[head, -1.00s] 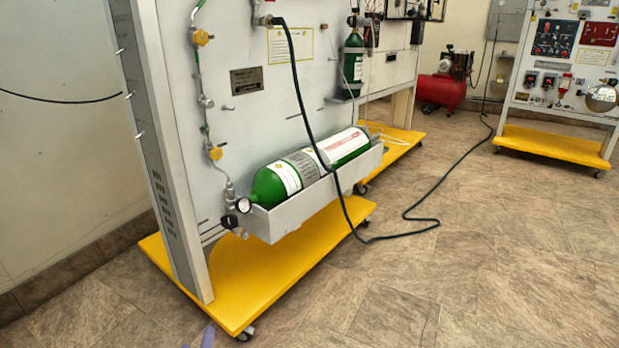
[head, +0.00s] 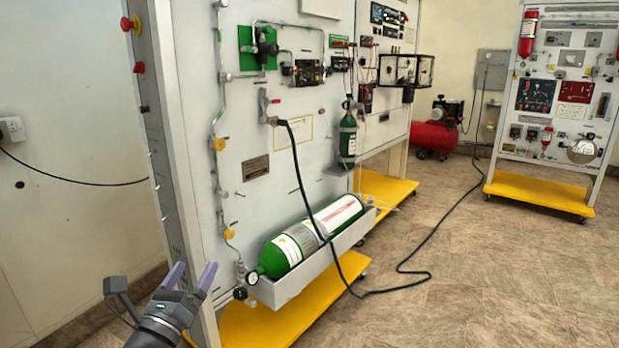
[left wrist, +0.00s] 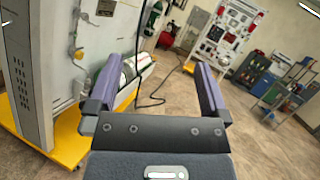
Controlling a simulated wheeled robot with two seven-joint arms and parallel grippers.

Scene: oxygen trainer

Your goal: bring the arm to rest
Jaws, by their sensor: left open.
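My left gripper (head: 191,277) is in the lower left of the head view, in front of the near end of the trainer panel. Its two purple fingers are spread apart and empty. In the left wrist view the left gripper (left wrist: 155,85) shows its open fingers with floor and panel beyond them. The trainer panel (head: 270,190) stands upright on a yellow wheeled base (head: 265,318). A large green oxygen cylinder (head: 290,250) lies in a grey tray on the panel's front. My right gripper is not in view.
A black hose (head: 300,185) hangs from the panel and runs across the floor. A second trainer stand (head: 560,100) is at the far right, with a red compressor (head: 433,138) further back. The floor (head: 480,275) on the right is open.

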